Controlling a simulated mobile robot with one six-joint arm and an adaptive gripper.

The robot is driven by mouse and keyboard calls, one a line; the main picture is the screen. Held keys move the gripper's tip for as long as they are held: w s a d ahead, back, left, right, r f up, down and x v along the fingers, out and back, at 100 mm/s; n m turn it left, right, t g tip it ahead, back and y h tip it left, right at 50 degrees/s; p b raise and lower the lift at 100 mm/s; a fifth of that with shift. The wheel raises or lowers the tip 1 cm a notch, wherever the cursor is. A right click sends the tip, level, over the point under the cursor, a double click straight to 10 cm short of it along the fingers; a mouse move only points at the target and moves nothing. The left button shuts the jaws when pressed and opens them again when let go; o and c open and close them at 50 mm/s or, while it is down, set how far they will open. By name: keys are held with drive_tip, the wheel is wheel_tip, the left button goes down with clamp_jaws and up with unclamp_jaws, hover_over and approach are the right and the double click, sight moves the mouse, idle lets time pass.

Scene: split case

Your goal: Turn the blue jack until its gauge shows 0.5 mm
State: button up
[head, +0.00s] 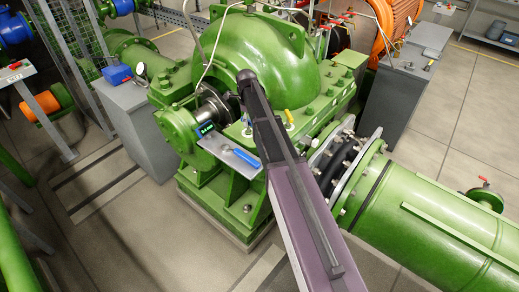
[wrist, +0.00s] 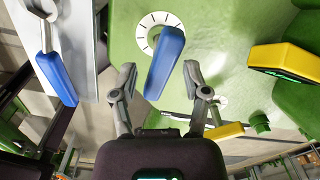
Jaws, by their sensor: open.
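In the wrist view, the blue jack (wrist: 166,62) is a flat blue handle in front of a white, tick-marked dial (wrist: 158,28) on the green machine. My gripper (wrist: 157,76) is open, with one finger on each side of the blue handle. Gaps show beside both fingers, and I cannot tell whether either touches it. A yellow box gauge (wrist: 287,58) with a green-lit display is at the right, its figures unreadable. My arm hides part of the jack area there.
A blue-handled tool (head: 246,158) lies on a grey plate and also shows in the wrist view (wrist: 57,78). A yellow handle (wrist: 225,131) is close to my right finger. The green pump casing (head: 265,60) rises behind, and a large green pipe (head: 440,225) lies right.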

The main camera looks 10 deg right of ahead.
drive_tip(key=n, duration=0.3)
drive_tip(key=shift+n, duration=0.4)
drive_tip(key=n, duration=0.8)
drive_tip(key=shift+n, duration=0.3)
drive_tip(key=n, duration=0.3)
drive_tip(key=shift+n, duration=0.4)
drive_tip(key=n, duration=0.3)
drive_tip(key=shift+n, duration=0.3)
drive_tip(key=n, duration=0.3)
drive_tip(key=shift+n, duration=0.4)
drive_tip(key=n, duration=0.3)
drive_tip(key=shift+n, duration=0.3)
drive_tip(key=n, duration=0.4)
drive_tip(key=shift+r+n, duration=0.25)
drive_tip(key=shift+n, duration=0.15)
wheel_tip(320, 180, up, 14)
drive_tip(key=f+p, duration=0.1)
drive_tip(key=p, duration=1.3)
drive_tip(key=s+f+m+b, duration=0.1)
drive_tip(key=s+f+b, duration=0.2)
drive_tip(key=s, duration=0.3)
drive_tip(key=s+f+m+b, duration=0.2)
drive_tip(key=s+f+b, duration=0.2)
drive_tip(key=s, duration=0.3)
drive_tip(key=s+f+m+b, duration=0.1)
drive_tip(key=s+f+b, duration=0.3)
drive_tip(key=s, duration=0.2)
drive_tip(key=shift+s+f+m+b, duration=0.1)
drive_tip(key=shift+s+m+b, duration=0.25)
drive_tip(key=shift+m, duration=0.05)
